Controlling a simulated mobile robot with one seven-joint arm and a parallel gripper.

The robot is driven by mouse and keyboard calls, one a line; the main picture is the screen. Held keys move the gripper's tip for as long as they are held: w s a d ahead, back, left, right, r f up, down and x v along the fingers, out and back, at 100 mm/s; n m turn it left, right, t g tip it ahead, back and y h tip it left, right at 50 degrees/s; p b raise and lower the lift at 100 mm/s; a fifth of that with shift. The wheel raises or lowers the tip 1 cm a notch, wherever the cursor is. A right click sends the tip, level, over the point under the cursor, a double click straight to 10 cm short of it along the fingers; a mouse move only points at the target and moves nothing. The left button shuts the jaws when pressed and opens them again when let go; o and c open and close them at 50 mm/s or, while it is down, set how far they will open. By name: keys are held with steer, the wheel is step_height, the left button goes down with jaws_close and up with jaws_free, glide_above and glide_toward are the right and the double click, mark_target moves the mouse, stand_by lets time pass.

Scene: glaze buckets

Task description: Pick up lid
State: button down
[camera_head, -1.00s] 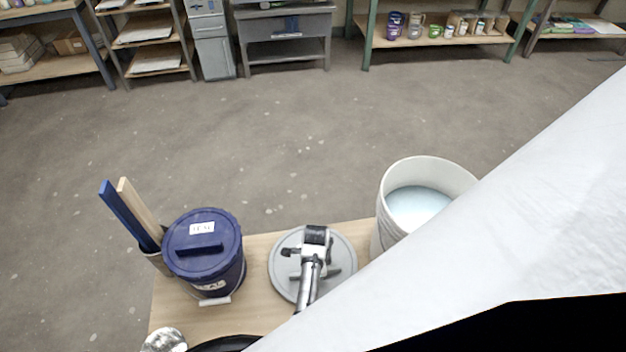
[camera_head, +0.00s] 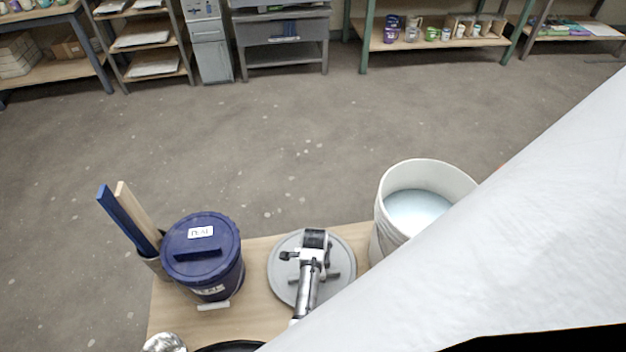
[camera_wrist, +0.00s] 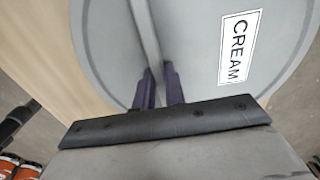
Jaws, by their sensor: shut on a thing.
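The grey round lid (camera_head: 340,262) is at the table's middle in the head view, beside the white bucket. In the wrist view the lid (camera_wrist: 200,50) fills much of the picture, with a raised bar handle (camera_wrist: 146,35) and a white label reading CREAM (camera_wrist: 238,48). My gripper (camera_head: 314,268) is above the lid's middle. In the wrist view the two dark fingers of my gripper (camera_wrist: 158,78) are closed on the bar handle. My gripper hides part of the lid in the head view. Whether the lid touches the table cannot be told.
An open white bucket (camera_head: 384,226) with pale blue liquid stands right of the lid. A lidded dark blue bucket (camera_head: 205,262) stands left, with a holder of blue and wooden sticks (camera_head: 130,220) behind it. Bare wooden tabletop (camera_head: 257,300) shows between. My arm covers the lower right.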

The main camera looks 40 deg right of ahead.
step_height(320, 180, up, 20)
steer(key=p, duration=0.4)
steer(key=shift+r, duration=0.2)
